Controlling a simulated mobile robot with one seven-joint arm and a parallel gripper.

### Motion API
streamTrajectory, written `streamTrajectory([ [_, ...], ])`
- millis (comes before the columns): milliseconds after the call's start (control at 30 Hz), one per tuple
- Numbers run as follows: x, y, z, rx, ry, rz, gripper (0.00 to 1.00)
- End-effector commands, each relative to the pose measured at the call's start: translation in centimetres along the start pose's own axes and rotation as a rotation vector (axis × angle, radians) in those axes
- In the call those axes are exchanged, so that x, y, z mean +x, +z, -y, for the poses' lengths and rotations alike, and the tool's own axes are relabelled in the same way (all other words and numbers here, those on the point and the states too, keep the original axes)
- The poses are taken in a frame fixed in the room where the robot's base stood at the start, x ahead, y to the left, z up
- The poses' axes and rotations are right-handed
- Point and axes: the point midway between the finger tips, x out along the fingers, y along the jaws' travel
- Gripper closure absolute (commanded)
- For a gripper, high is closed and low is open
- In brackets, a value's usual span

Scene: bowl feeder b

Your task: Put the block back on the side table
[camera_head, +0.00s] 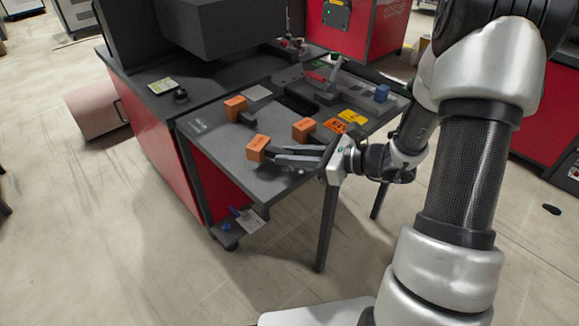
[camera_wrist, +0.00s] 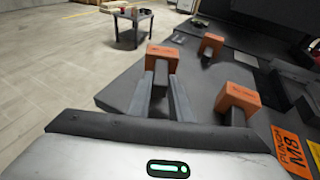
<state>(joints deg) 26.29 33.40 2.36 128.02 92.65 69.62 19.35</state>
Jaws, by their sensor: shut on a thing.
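An orange block (camera_head: 258,148) with a dark stem is at the tips of my gripper (camera_head: 282,154), over the near left part of the grey table (camera_head: 215,150). In the wrist view my gripper (camera_wrist: 165,95) has its two grey fingers on either side of the dark stem, below the orange block (camera_wrist: 162,54). The fingers are shut on this piece. I cannot tell whether it touches the tabletop. A small dark side table (camera_wrist: 128,20) with several small things on it stands far off in the wrist view.
Two similar orange blocks stand on the grey table, one at the left (camera_head: 236,105) and one nearer the middle (camera_head: 304,128).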

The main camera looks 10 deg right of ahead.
Motion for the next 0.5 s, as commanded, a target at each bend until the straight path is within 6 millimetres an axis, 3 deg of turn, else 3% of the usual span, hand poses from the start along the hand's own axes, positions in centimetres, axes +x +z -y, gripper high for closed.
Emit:
streamTrajectory([
  [167,0.8,-2.6,0.0,0.002,0.002,0.002,1.0],
  [500,0.9,-2.8,0.0,0.0,0.001,0.002,1.0],
])
